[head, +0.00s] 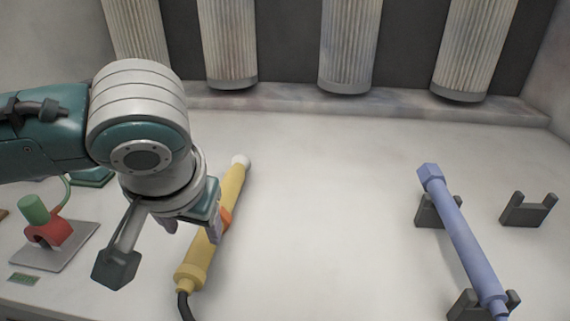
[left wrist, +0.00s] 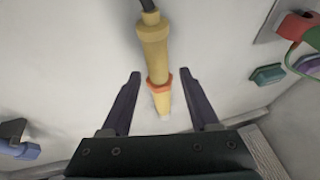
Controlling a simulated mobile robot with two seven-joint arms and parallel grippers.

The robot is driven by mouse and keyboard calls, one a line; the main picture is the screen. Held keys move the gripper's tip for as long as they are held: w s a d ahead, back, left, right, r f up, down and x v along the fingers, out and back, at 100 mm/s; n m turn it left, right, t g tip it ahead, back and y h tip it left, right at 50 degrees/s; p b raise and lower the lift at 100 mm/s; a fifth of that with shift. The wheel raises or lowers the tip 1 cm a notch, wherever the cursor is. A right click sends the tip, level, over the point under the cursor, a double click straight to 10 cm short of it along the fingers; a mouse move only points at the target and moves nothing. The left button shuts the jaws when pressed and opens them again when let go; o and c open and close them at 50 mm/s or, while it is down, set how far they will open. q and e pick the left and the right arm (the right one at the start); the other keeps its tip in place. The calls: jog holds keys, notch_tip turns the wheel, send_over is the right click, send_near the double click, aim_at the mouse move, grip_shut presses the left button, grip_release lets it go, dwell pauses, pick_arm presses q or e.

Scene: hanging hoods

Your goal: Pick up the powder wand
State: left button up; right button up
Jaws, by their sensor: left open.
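A yellow wand (head: 195,262) with an orange collar, a pale tip and a dark hose at its near end lies on the white surface left of centre. It also shows in the left wrist view (left wrist: 154,45). My left gripper (head: 188,224) is over its middle and hides part of it. In the left wrist view the two open fingers (left wrist: 161,76) are on either side of the wand near the orange collar, with gaps and no visible contact. A blue wand (head: 461,235) rests tilted on dark brackets at the right. My right gripper is out of view.
A red and green fixture (head: 48,230) on a grey plate stands at the left. An empty dark bracket (head: 528,209) stands at the far right. Ribbed cylinders (head: 348,50) hang along the back wall. The surface between the two wands is clear.

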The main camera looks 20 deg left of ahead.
aim_at(202, 243)
pick_arm(q)
jog(key=shift+x, duration=1.05)
jog(key=x, duration=0.1)
jog(key=b+x, duration=0.1)
jog(key=x, duration=0.1)
jog(key=b+x, duration=0.1)
jog(key=x, duration=0.1)
jog(key=shift+d+f, duration=0.25)
grip_shut()
jog(key=shift+r, duration=0.1)
